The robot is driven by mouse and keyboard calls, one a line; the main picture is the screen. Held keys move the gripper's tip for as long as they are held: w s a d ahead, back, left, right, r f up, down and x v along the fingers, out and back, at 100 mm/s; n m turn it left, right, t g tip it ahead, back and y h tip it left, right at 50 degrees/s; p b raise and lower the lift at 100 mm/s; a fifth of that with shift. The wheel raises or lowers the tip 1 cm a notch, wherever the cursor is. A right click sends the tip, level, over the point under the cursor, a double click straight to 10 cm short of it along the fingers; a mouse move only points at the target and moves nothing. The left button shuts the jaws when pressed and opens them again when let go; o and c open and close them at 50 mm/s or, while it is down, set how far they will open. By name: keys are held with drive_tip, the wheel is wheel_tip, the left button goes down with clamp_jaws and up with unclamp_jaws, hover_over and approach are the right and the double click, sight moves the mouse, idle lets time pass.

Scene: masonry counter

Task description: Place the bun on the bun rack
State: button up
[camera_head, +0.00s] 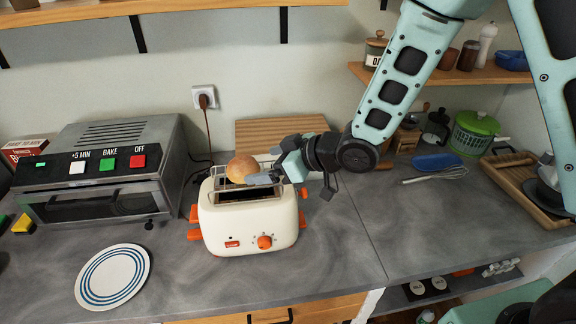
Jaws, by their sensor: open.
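A round golden-brown bun (242,167) is at the wire bun rack (222,184) on top of the cream toaster (247,222). It appears to rest on the rack's wires near the back left; its exact contact is too small to tell. My gripper (262,178) is open, low over the toaster, just right of the bun and very close to it. I cannot tell whether a fingertip touches the bun. My gripper and wrist hide the right part of the rack.
A toaster oven (105,170) stands to the left. A striped plate (112,276) lies at the front left. A wooden board (280,134) leans behind the toaster. A whisk (437,175) and a wooden tray (515,180) lie right.

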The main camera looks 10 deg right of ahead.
drive_tip(key=s+d+r+m+g+h, duration=0.1)
drive_tip(key=s+d+r+g+h, duration=0.1)
drive_tip(key=s, duration=1.2)
drive_tip(key=s+d+r+m+g+h+b, duration=0.1)
drive_tip(key=s+d+g+h, duration=0.4)
drive_tip(key=s, duration=0.9)
drive_tip(key=shift+d+r+m+h, duration=0.45)
drive_tip(key=shift+r+h, duration=0.4)
drive_tip(key=shift+h, duration=0.35)
wheel_tip(320, 180, down, 9)
drive_tip(key=b, duration=0.8)
drive_tip(key=shift+r+b, duration=0.2)
drive_tip(key=shift+b, duration=0.2)
drive_tip(key=shift+w, duration=0.1)
